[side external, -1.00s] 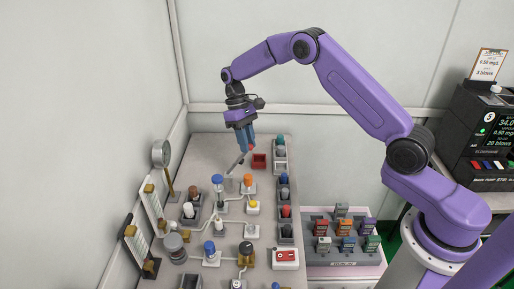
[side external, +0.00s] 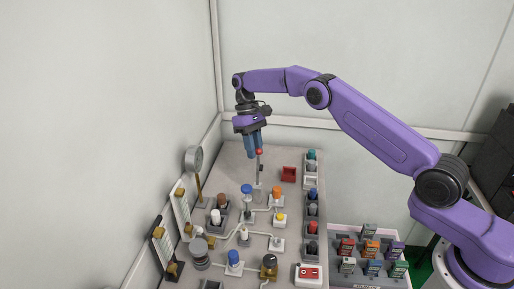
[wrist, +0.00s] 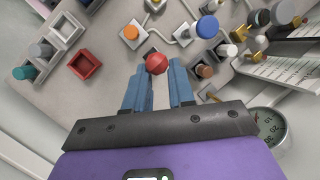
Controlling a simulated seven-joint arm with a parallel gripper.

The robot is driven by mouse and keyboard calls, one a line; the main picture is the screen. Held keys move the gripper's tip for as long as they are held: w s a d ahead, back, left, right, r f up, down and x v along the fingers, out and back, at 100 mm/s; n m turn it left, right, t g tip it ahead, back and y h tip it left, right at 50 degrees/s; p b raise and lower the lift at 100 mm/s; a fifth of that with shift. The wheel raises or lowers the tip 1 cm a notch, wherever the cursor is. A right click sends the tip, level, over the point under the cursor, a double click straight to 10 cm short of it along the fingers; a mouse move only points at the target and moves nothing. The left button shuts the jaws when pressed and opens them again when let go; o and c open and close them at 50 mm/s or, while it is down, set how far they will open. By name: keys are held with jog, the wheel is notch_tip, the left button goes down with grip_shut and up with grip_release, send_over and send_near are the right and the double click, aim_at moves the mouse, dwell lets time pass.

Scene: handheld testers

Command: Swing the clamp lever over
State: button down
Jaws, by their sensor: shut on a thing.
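The clamp lever (side external: 259,172) is a slim grey rod with a red ball knob (side external: 259,152) on top. In the side external view it stands close to upright on the bench. My gripper (side external: 256,155) points down at the knob, with its blue fingers around the top of the lever. In the wrist view the red knob (wrist: 156,63) sits between the fingertips of my gripper (wrist: 158,76), shut on it. The rod and the clamp base are hidden below the knob in the wrist view.
A red open tray (side external: 288,174) and a row of capped holders (side external: 312,208) stand right of the lever. Blue-capped (side external: 246,190) and orange-capped (side external: 276,193) fittings stand in front. A round gauge (side external: 194,160) rises on the left. The bench behind is bare.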

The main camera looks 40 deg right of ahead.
jog(key=shift+a+f, duration=0.2)
jog(key=shift+a, duration=0.55)
jog(key=c, duration=1)
grip_release()
jog(key=shift+w, duration=0.1)
jog(key=shift+o, duration=0.2)
jog(key=shift+d, duration=0.15)
jog(key=shift+d+r, duration=0.1)
jog(key=s+d+r, duration=0.2)
jog(key=s+r, duration=1.1)
jog(key=shift+s+d, duration=0.25)
jog(key=shift+s, duration=0.15)
